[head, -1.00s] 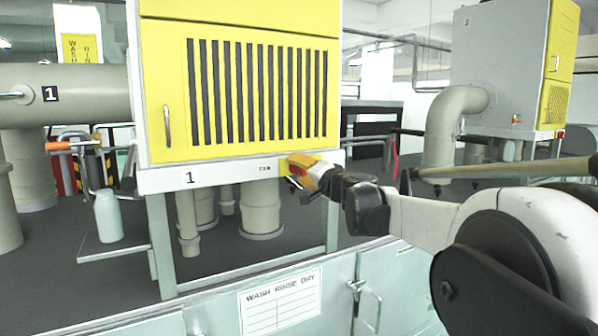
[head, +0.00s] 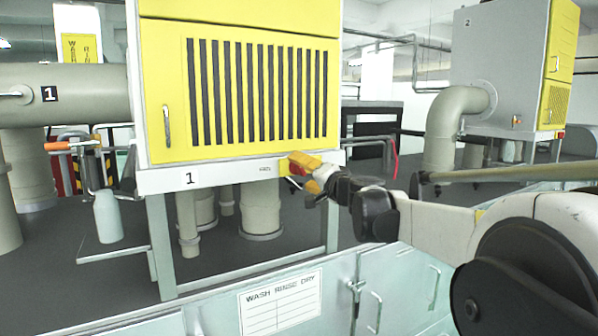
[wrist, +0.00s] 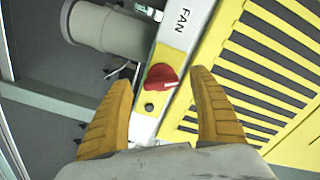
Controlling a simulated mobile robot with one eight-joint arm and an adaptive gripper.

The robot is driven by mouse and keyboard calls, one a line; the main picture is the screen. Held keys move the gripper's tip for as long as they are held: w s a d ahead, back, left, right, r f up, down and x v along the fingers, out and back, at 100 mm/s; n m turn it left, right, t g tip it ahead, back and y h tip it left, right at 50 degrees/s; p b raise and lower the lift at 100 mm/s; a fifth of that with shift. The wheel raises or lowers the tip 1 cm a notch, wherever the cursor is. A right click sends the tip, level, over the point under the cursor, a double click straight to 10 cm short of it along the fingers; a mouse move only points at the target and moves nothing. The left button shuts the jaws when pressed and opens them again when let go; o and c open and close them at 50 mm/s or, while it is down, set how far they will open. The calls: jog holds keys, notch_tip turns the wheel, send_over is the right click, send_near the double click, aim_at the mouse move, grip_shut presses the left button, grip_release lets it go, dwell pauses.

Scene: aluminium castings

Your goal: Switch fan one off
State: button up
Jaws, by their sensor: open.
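Fan one is the yellow cabinet (head: 236,90) with dark vertical slots and a "1" label on the white rail under it. Its red rotary switch (wrist: 161,78) sits on a yellow plate beside the word FAN, with a small dark button (wrist: 149,107) near it. My gripper (wrist: 164,75) is open, with its orange-yellow fingers on either side of the red knob in the wrist view. I cannot tell whether either finger touches the knob. In the head view my gripper (head: 298,172) is at the right end of the rail and largely hides the switch.
A second grey and yellow unit (head: 510,65) marked "2" stands at the back right. A white bottle (head: 108,216) stands on a small shelf at the left. Pale green cabinets with a "WASH RINSE DRY" sign (head: 281,303) are in front. Grey pipes stand below fan one.

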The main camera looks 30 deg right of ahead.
jog(key=s, duration=1)
jog(key=shift+d, duration=0.15)
jog(key=shift+w, duration=0.1)
jog(key=s+a+f+n+g+y+b, duration=0.1)
jog(key=s+a+f+n+g+b, duration=0.15)
jog(key=a+f+b, duration=0.55)
jog(key=s+a+f+n+g+y+b, duration=0.1)
jog(key=s+a+f+n+b, duration=0.25)
jog(key=f, duration=0.75)
jog(key=s+a+f+n+g+y+b, duration=0.15)
jog(key=s+a+f+b, duration=0.3)
jog(key=a+f, duration=0.45)
jog(key=s+f+n+g+h+b, duration=0.1)
jog(key=s+f+b, duration=0.4)
jog(key=f, duration=0.6)
jog(key=s+f+n+g+h+b, duration=0.1)
jog(key=s+f+g+b, duration=0.2)
jog(key=f, duration=0.8)
jog(key=s+f+n+g+h+b, duration=0.2)
jog(key=s+f+b, duration=0.6)
jog(key=f, duration=0.3)
jog(key=shift+a+f, duration=0.25)
jog(key=shift+a, duration=0.15)
